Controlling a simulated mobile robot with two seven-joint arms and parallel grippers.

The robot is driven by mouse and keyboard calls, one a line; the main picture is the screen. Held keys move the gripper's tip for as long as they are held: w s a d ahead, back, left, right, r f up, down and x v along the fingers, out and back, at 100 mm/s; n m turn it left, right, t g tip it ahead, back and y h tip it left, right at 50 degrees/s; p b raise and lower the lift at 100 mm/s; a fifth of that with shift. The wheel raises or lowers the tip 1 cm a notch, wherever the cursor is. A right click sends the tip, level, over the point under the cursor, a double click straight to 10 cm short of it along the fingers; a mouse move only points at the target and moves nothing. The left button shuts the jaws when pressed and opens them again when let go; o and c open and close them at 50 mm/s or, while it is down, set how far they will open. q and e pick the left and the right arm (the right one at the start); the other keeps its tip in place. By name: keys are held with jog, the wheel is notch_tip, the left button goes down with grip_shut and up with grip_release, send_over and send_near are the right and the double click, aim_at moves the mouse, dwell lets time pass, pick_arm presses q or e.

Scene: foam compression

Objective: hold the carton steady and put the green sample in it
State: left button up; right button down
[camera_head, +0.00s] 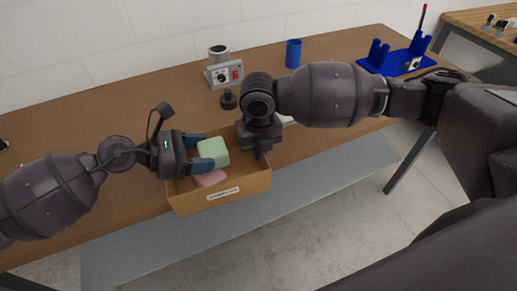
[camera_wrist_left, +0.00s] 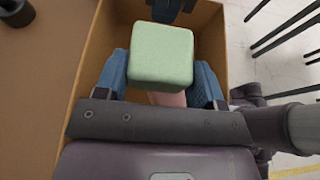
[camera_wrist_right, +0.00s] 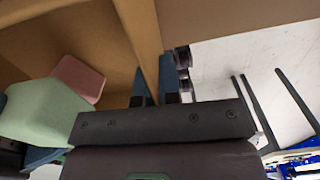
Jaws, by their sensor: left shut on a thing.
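The green sample (camera_head: 213,152) is a rounded block between the blue fingers of my left gripper (camera_head: 205,151), which is shut on it over the carton. It also shows between those fingers in the left wrist view (camera_wrist_left: 161,55). The carton (camera_head: 220,200) is an open brown box with a label on its front. A pink block (camera_head: 210,179) lies inside, partly hidden below the green sample. My right gripper (camera_head: 257,152) is at the carton's right side. In the right wrist view its fingers (camera_wrist_right: 155,88) are close together on both sides of the carton wall (camera_wrist_right: 145,40).
The carton sits at the front edge of the brown table (camera_head: 75,130). A blue rack (camera_head: 395,60) is at the far right.

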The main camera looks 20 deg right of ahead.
pick_arm(q)
jog(key=shift+s+a+f, duration=0.1)
jog(key=shift+s+f, duration=0.1)
jog(key=shift+f, duration=0.8)
pick_arm(e)
jog(key=shift+f, duration=0.1)
pick_arm(q)
jog(key=o, duration=1)
jog(key=shift+c, duration=0.2)
pick_arm(e)
jog(key=shift+d+f, duration=0.1)
pick_arm(q)
jog(key=shift+a, duration=0.1)
jog(key=shift+w+a+r, duration=0.1)
jog(key=shift+a+r, duration=0.05)
jog(key=shift+a, duration=0.3)
pick_arm(e)
jog(key=shift+d, duration=0.15)
pick_arm(q)
jog(key=r+v, duration=0.1)
jog(key=v, duration=1)
jog(key=shift+d+r, duration=0.3)
jog(key=shift+r, duration=0.1)
pick_arm(e)
jog(key=shift+a, duration=0.2)
jog(key=c, duration=1.2)
grip_release()
jog(key=shift+w, duration=0.1)
jog(key=shift+c, duration=0.2)
